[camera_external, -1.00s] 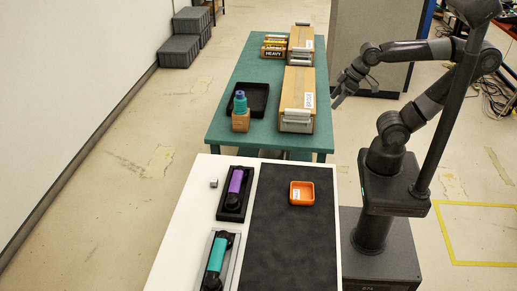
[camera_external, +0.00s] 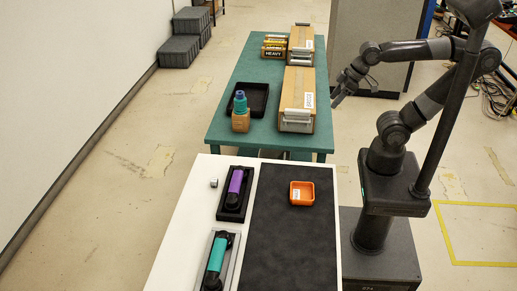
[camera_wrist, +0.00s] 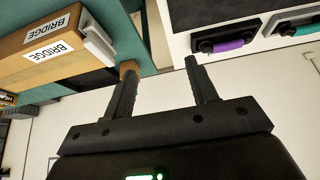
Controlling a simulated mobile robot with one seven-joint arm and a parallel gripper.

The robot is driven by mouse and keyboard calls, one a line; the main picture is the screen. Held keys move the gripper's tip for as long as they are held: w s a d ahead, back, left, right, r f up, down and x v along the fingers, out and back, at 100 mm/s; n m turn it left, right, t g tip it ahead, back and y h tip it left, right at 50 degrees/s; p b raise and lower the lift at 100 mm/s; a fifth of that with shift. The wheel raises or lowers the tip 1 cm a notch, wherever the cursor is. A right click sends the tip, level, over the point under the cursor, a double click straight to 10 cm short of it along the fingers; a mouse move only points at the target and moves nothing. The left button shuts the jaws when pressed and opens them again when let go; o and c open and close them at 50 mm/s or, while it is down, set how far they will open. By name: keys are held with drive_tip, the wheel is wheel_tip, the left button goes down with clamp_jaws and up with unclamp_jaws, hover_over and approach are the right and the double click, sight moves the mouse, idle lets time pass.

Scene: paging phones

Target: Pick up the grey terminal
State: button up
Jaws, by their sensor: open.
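Two handset units lie on the white table (camera_external: 183,235). One has a purple handset (camera_external: 235,181) in a black cradle (camera_external: 223,213); the other has a teal handset (camera_external: 217,254) in a grey-rimmed cradle (camera_external: 233,262). A small grey cube (camera_external: 214,183) stands left of the purple unit. I cannot tell for sure which is the grey terminal. In the wrist view the purple handset (camera_wrist: 228,45) and teal handset (camera_wrist: 305,30) show at upper right, apart from the fingers. My gripper (camera_external: 336,98) is open and empty, right of the green table; its two fingers (camera_wrist: 160,66) are spread.

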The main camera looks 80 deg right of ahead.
drive_tip(key=w+a, duration=0.3)
drive_tip(key=w, duration=1)
drive_tip(key=g, duration=0.1)
hover_over(215, 180)
drive_tip(key=s, duration=0.2)
drive_tip(key=shift+n, duration=0.3)
drive_tip(key=f, duration=1.5)
drive_tip(key=d+f, duration=0.1)
drive_tip(key=f, duration=0.7)
drive_tip(key=shift+f, duration=0.3)
drive_tip(key=shift+a+x, duration=0.25)
drive_tip(key=shift+x, duration=1.05)
drive_tip(key=shift+a+x, duration=0.25)
drive_tip(key=shift+x, duration=1.05)
drive_tip(key=shift+s, duration=0.1)
drive_tip(key=c, duration=1)
